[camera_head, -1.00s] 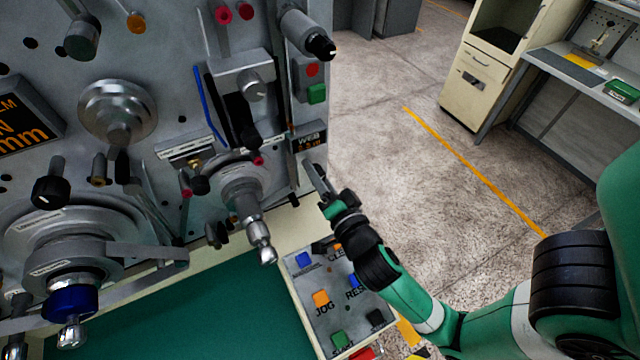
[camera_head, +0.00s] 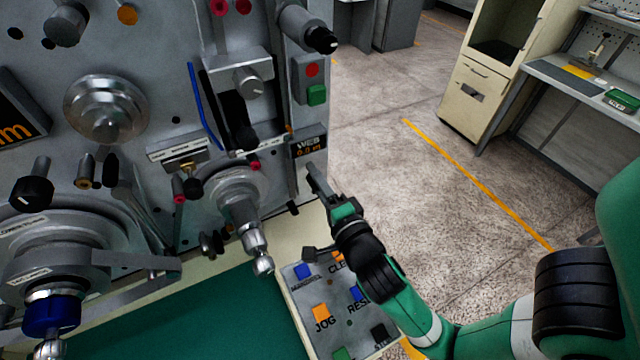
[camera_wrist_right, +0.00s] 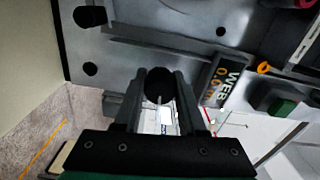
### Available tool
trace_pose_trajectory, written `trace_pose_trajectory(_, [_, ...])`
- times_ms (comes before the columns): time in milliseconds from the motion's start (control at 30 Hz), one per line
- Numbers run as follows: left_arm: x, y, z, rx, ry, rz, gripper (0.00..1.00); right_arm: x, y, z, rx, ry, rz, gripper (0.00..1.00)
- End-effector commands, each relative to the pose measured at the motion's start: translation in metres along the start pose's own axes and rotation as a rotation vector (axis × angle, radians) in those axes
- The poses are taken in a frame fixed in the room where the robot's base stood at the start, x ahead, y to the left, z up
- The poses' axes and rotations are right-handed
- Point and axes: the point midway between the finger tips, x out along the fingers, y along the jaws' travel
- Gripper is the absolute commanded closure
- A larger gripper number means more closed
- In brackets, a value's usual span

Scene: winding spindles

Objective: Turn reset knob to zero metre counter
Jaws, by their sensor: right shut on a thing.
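The metre counter (camera_head: 308,146) is a small dark display on the right edge of the machine face, with orange figures that seem to read 0.0 m. It also shows in the wrist view (camera_wrist_right: 222,82), tilted. My right gripper (camera_head: 316,178) is just below the counter, at the machine's edge. In the wrist view my right gripper (camera_wrist_right: 160,98) has its two fingers on either side of a round black knob (camera_wrist_right: 159,80) and is shut on it. The knob is hidden behind the gripper in the head view. My left gripper is not in view.
A button panel (camera_head: 328,297) with coloured buttons lies below my right gripper. A spindle with a silver tip (camera_head: 262,265) sticks out to its left. Red and green buttons (camera_head: 316,94) are above the counter. The floor (camera_head: 420,170) to the right is clear.

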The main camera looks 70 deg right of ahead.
Motion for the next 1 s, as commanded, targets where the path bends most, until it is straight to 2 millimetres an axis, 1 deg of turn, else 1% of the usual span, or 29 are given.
trace_pose_trajectory(33, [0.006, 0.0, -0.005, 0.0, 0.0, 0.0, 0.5, 0.0, -0.003, -0.001, -0.081, 0.0, 0.004, 1.0])
trace_pose_trajectory(200, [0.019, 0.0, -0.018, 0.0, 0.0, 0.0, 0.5, 0.0, -0.004, -0.001, -0.498, -0.002, 0.006, 1.0])
trace_pose_trajectory(267, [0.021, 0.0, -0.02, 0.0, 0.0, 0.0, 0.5, 0.0, -0.003, -0.001, -0.607, -0.001, 0.004, 1.0])
trace_pose_trajectory(333, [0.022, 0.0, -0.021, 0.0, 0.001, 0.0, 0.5, 0.0, -0.002, 0.0, -0.678, -0.001, 0.004, 1.0])
trace_pose_trajectory(467, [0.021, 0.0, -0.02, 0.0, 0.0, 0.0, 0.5, 0.0, 0.0, 0.0, -0.707, 0.0, 0.002, 1.0])
trace_pose_trajectory(533, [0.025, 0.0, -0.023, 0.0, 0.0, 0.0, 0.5, 0.0, -0.002, -0.001, -0.768, -0.001, 0.002, 1.0])
trace_pose_trajectory(567, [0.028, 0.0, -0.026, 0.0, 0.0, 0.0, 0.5, 0.0, -0.003, -0.001, -0.818, -0.001, 0.003, 1.0])
trace_pose_trajectory(700, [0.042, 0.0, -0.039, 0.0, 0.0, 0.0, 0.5, 0.0, -0.005, -0.001, -1.146, -0.004, 0.005, 1.0])
trace_pose_trajectory(800, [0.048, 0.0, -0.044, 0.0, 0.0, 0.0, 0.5, 0.0, -0.004, -0.001, -1.349, -0.003, 0.004, 1.0])
trace_pose_trajectory(900, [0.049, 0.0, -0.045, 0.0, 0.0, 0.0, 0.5, 0.0, -0.002, 0.0, -1.452, -0.002, 0.002, 1.0])
trace_pose_trajectory(1000, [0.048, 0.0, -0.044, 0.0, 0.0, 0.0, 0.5, 0.0, 0.0, 0.0, -1.469, 0.0, 0.001, 1.0])
